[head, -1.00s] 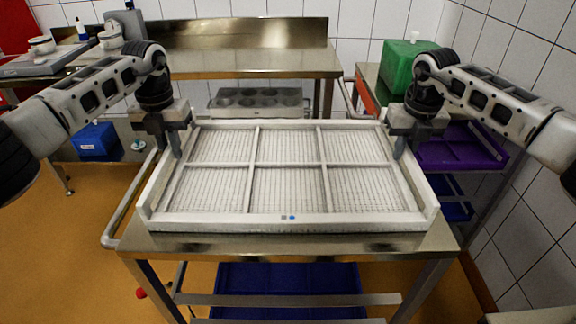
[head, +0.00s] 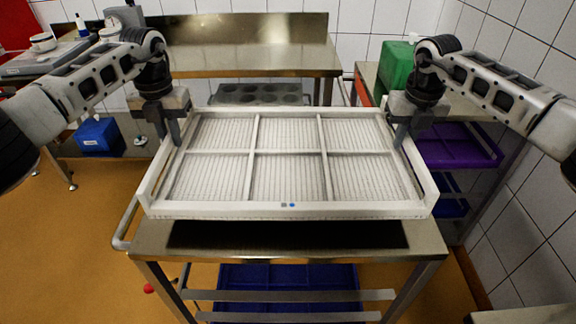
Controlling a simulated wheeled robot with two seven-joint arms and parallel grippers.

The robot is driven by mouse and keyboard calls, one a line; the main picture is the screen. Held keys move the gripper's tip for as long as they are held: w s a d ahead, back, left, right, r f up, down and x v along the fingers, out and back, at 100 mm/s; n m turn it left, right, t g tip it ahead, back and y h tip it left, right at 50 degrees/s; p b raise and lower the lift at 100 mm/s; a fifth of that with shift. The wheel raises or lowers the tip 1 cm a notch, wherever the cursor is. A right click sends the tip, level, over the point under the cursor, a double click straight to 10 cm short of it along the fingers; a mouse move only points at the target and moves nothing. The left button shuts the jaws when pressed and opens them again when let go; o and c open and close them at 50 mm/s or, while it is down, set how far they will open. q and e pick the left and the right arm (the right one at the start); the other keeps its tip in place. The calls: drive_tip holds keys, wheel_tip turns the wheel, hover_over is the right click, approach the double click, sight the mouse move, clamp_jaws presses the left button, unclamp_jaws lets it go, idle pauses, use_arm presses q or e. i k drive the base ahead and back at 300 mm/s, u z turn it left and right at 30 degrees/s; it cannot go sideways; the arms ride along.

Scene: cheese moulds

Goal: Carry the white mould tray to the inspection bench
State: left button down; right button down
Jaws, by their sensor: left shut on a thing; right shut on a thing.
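The white mould tray (head: 290,211) is a shallow frame with a ribbed floor split into several compartments. It hangs level above a steel trolley table (head: 290,256), with a dark shadow under its near edge. My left gripper (head: 176,132) is shut on the tray's left rim. My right gripper (head: 399,134) is shut on its right rim. The tray hides most of the table top. I cannot tell which bench is the inspection bench.
A steel bench (head: 250,62) with a backsplash stands behind, with a grey cupped mould (head: 260,94) below it. A green container (head: 397,66) and purple tray (head: 455,146) are at right. A blue tray (head: 288,277) lies on the trolley's lower shelf. Floor at left is open.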

sight(203, 53)
drive_tip(key=k, duration=0.5)
drive_tip(key=u, duration=2.1)
drive_tip(key=i, duration=3.45)
drive_tip(key=z, duration=0.3)
